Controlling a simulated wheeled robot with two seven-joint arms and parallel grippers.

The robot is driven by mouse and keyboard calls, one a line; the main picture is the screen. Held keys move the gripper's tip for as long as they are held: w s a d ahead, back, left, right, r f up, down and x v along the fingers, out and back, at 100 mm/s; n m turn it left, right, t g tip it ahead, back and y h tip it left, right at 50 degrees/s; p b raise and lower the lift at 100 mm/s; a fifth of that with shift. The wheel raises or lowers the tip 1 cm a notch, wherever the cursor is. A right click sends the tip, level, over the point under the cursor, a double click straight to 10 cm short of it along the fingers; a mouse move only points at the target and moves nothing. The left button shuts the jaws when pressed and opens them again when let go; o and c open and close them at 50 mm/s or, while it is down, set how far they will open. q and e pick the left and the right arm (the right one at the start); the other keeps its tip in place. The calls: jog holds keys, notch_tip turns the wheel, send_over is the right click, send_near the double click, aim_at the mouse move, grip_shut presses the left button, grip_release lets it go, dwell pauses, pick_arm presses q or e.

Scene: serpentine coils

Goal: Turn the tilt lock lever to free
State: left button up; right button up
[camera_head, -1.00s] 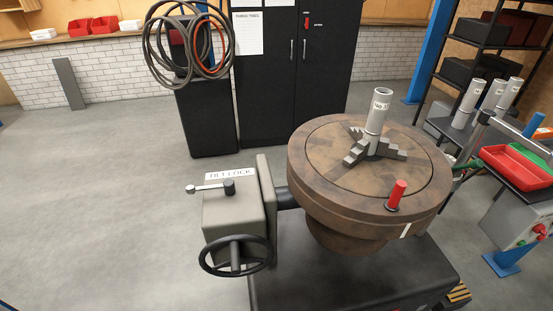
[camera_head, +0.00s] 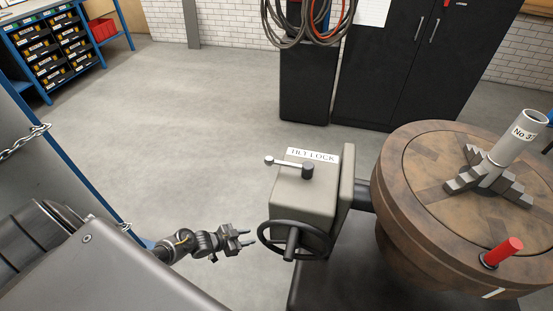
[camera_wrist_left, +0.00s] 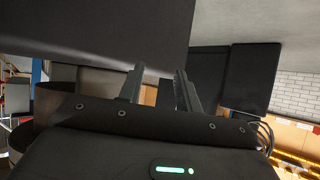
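The tilt lock lever (camera_head: 286,165) sits on top of a grey-beige gearbox (camera_head: 302,205). It has a black hub at its right end and a silver arm with a ball end pointing left. A white label with lock lettering (camera_head: 313,155) lies behind it. My left gripper (camera_head: 246,238) is low and to the left of the box, left of the black handwheel (camera_head: 293,240), and apart from both. Its two fingers are spread with nothing between them. They also show apart in the left wrist view (camera_wrist_left: 160,88). My right gripper is out of view.
A round brown table (camera_head: 400,190) with a stepped chuck, a grey tube (camera_head: 518,135) and a red peg (camera_head: 503,251) stands right of the box. Black cabinets and hanging hoses (camera_head: 300,25) are behind. A chain (camera_head: 25,138) hangs at the left. Open floor lies left of the box.

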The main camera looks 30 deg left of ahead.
pick_arm(q)
jog(key=w+a+r+m+h, duration=0.1)
jog(key=w+r+m+h, duration=0.2)
jog(key=r, duration=0.7)
jog(key=w+r+m+h, duration=0.1)
jog(key=w+r+h, duration=0.3)
jog(key=r, duration=0.5)
jog(key=m+g+h+p, duration=0.2)
jog(key=m+g+h, duration=0.2)
jog(key=m+g, duration=0.25)
send_near(272, 161)
jog(key=f, duration=0.1)
jog(key=shift+t, duration=0.45)
jog(key=p+x, duration=0.3)
jog(key=x, duration=0.6)
jog(key=shift+w+d+r, duration=0.15)
jog(key=shift+d, duration=0.05)
jog(key=shift+x, duration=0.8)
jog(key=shift+a, duration=0.1)
grip_shut()
